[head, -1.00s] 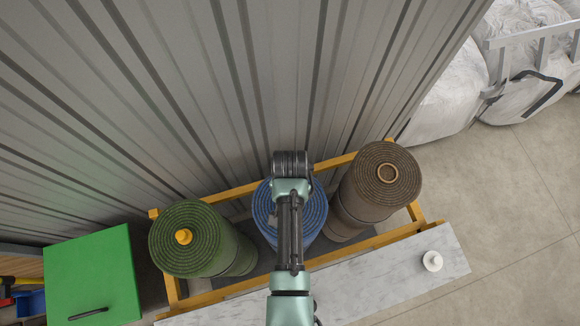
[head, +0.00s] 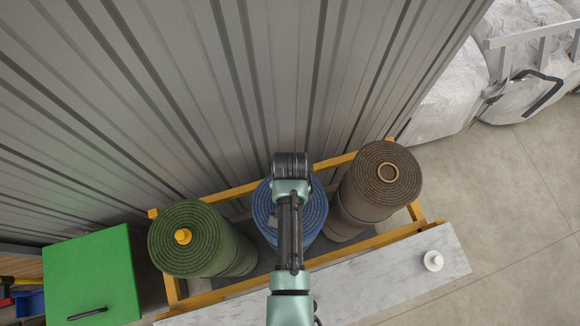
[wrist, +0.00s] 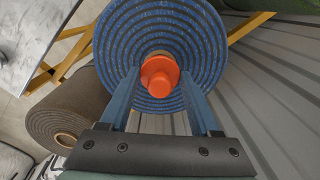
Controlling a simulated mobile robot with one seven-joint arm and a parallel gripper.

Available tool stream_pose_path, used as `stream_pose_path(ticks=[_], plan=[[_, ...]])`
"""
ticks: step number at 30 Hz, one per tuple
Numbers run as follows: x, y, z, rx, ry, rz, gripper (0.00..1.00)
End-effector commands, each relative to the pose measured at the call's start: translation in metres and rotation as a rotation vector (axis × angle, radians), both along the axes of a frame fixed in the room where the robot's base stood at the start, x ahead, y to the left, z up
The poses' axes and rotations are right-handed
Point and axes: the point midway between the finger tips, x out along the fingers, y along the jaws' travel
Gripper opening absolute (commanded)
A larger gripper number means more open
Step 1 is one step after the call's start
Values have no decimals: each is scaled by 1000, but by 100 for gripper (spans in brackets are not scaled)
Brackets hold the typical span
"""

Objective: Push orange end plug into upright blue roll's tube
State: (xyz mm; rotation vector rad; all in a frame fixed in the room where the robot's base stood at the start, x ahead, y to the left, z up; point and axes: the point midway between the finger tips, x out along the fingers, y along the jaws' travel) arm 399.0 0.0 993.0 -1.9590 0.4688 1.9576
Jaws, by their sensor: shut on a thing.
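The upright blue roll (head: 313,219) stands in the middle of the rack in the head view, partly covered by my arm. In the wrist view its spiral end (wrist: 190,35) faces the camera. The orange end plug (wrist: 159,76) is at the centre of that end, over the tube mouth, with a bit of pale tube rim showing behind it. I cannot tell how far, if at all, it is inside the tube. My gripper (wrist: 161,80) is shut on the plug, a blue finger on each side. In the head view my arm hides the gripper and plug.
A green roll (head: 208,250) with a yellow plug (head: 183,237) stands left; a brown roll (head: 345,205) with an open tube (head: 388,173) stands right. A yellow frame (head: 225,193) surrounds them. A marble-look slab (head: 385,272) in front holds a white plug (head: 433,261). A corrugated wall (head: 200,90) rises behind.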

Motion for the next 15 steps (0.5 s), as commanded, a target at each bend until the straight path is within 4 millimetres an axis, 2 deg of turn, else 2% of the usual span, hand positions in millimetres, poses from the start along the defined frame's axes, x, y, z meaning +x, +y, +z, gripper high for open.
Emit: stream_pose_path(ticks=[15], plan=[[0,0,-14,0,0,0,9]])
